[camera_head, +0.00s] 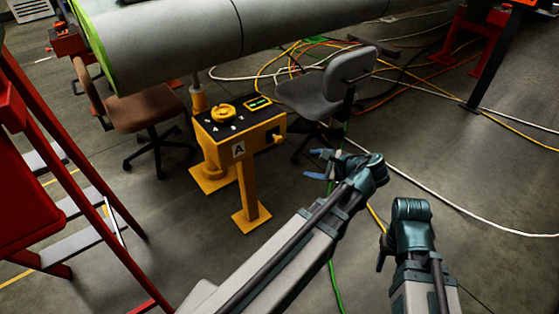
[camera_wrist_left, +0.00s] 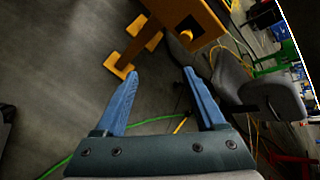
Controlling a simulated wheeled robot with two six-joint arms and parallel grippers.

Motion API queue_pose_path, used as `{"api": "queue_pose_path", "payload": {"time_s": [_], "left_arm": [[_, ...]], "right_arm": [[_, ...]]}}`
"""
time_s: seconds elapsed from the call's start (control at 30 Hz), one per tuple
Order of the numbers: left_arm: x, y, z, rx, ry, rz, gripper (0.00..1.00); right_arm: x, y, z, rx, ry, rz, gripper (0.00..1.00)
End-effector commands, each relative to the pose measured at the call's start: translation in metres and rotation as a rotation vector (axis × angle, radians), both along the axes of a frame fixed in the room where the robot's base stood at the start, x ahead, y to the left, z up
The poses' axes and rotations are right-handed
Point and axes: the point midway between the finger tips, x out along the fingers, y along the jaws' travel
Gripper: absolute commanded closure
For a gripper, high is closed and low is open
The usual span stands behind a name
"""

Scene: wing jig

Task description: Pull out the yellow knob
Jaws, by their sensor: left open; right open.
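A yellow control box (camera_head: 212,135) marked "A" stands on posts in the head view. A small yellow knob (camera_head: 278,139) sticks out of its right side; a larger round yellow dial (camera_head: 222,112) sits on its dark top.
A grey chair (camera_head: 310,95) stands close behind the box, and a brown chair (camera_head: 147,112) is left of it. A large grey cylinder (camera_head: 180,40) hangs above. Red steps (camera_head: 30,190) stand at left. Cables (camera_head: 430,185) cross the floor.

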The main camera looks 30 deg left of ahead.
Motion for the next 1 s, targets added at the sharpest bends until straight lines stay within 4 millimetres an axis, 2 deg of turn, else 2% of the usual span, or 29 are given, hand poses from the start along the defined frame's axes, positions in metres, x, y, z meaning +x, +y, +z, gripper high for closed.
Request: {"api": "queue_pose_path", "payload": {"time_s": [0.03,0.1,0.3,0.5,0.7,1.0], "left_arm": [[0.009,0.008,-0.029,0.058,0.019,-0.024,0.28],[0.018,0.018,-0.040,0.147,0.051,-0.059,0.28],[0.042,0.042,-0.067,0.403,0.164,-0.140,0.28],[0.059,0.056,-0.082,0.611,0.275,-0.185,0.28],[0.067,0.061,-0.086,0.724,0.344,-0.201,0.28],[0.070,0.064,-0.082,0.754,0.363,-0.204,0.28]], "right_arm": [[0.000,0.000,-0.038,0.000,0.000,0.000,0.50],[0.000,0.000,-0.062,-0.001,-0.001,0.000,0.50],[0.000,0.000,-0.131,0.000,-0.002,0.000,0.50],[0.001,0.000,-0.180,-0.001,-0.003,0.000,0.50],[0.001,0.000,-0.202,-0.001,-0.003,0.000,0.50],[0.001,0.000,-0.204,-0.001,-0.003,0.000,0.50]]}}
